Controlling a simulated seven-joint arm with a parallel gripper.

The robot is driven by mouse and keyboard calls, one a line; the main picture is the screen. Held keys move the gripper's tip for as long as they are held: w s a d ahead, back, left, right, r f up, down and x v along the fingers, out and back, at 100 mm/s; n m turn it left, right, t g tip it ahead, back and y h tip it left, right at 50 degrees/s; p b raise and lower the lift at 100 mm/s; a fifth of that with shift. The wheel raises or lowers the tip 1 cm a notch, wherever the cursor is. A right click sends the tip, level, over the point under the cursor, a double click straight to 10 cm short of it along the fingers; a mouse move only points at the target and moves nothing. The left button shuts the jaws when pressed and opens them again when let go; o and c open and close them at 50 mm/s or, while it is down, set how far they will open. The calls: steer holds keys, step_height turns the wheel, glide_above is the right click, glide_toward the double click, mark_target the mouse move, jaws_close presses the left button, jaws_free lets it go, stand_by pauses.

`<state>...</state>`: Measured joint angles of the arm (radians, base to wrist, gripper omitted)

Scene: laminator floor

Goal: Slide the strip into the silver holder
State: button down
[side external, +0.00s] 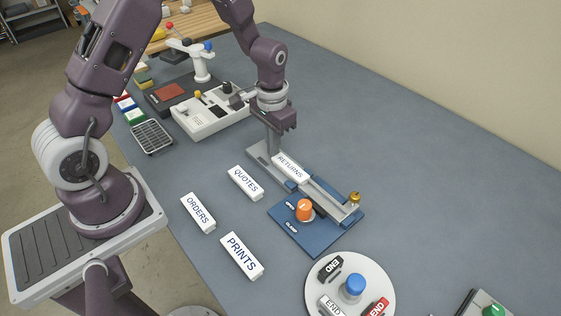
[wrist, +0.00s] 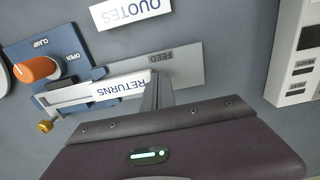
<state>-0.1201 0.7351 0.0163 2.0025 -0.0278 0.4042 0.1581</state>
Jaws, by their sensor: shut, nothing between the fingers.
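The white strip marked RETURNS (side external: 290,168) lies flat, in line with the long silver holder (side external: 328,199). In the wrist view, the strip (wrist: 122,85) has one end on the plate marked FEED (wrist: 185,66) and its other end at the holder's channel (wrist: 68,97). How deep it sits in the channel is not clear. My gripper (side external: 273,150) is shut and empty, pointing down at the strip's feed-side end. In the wrist view, my fingertips (wrist: 158,84) are close beside that end; I cannot tell whether they touch it.
An orange knob (side external: 305,209) stands on the blue base (side external: 309,242) beside the holder, near CLAMP and OPEN labels. A brass knob (side external: 355,198) is at the holder's far end. QUOTES (side external: 245,182), ORDERS (side external: 198,212) and PRINTS (side external: 241,256) strips lie left. A round white tray (side external: 318,287) stands in front.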

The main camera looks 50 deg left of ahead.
mark_target(302, 176)
steer(key=shift+d, duration=0.2)
steer(key=shift+d, duration=0.15)
steer(key=shift+d, duration=1.1)
steer(key=shift+d, duration=0.1)
steer(key=shift+d, duration=1.15)
steer(key=shift+d, duration=0.1)
steer(key=shift+d, duration=1.15)
steer(key=shift+d, duration=1.25)
